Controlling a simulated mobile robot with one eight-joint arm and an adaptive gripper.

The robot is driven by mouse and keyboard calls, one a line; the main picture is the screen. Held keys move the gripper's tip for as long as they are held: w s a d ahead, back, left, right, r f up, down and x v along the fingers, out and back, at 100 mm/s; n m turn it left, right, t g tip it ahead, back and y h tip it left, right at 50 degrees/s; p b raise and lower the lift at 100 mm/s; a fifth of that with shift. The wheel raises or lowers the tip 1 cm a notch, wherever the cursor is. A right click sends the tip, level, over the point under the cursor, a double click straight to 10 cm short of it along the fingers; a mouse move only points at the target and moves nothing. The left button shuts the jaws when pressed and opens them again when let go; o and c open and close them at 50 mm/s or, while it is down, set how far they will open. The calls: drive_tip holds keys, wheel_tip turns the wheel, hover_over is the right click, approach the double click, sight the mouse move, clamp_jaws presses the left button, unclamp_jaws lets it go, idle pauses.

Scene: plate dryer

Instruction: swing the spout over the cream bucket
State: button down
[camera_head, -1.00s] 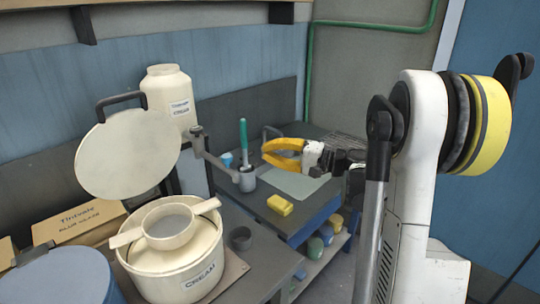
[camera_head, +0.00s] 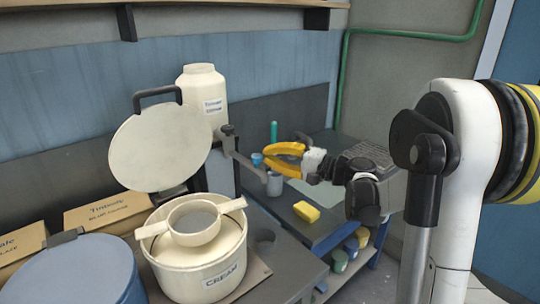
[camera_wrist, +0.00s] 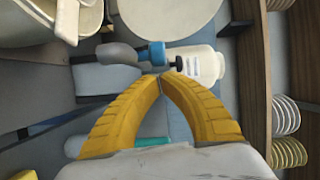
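The cream bucket (camera_head: 222,282) is a cream-white pot labelled CREAM, with a two-handled ring funnel (camera_head: 194,221) on top. The spout (camera_head: 246,161) is a grey arm running from a dark pivot beside the white bottle (camera_head: 202,92) down to the right, with its outer end away from the bucket. My gripper (camera_head: 266,156) has yellow fingers, right of the spout and seemingly above its outer end. In the wrist view my fingertips (camera_wrist: 162,77) meet with nothing visible between them. A grey arm, apparently the spout (camera_wrist: 116,54), with a blue collar lies beyond the tips.
A round white lid (camera_head: 160,148) stands raised behind the bucket. A blue-lidded drum (camera_head: 75,275) and cardboard boxes (camera_head: 108,212) are at left.

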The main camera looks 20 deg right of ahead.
drive_tip(key=shift+s+a+m+t+h, duration=0.3)
drive_tip(key=shift+a+m+t+h, duration=0.1)
drive_tip(key=shift+a+h, duration=0.1)
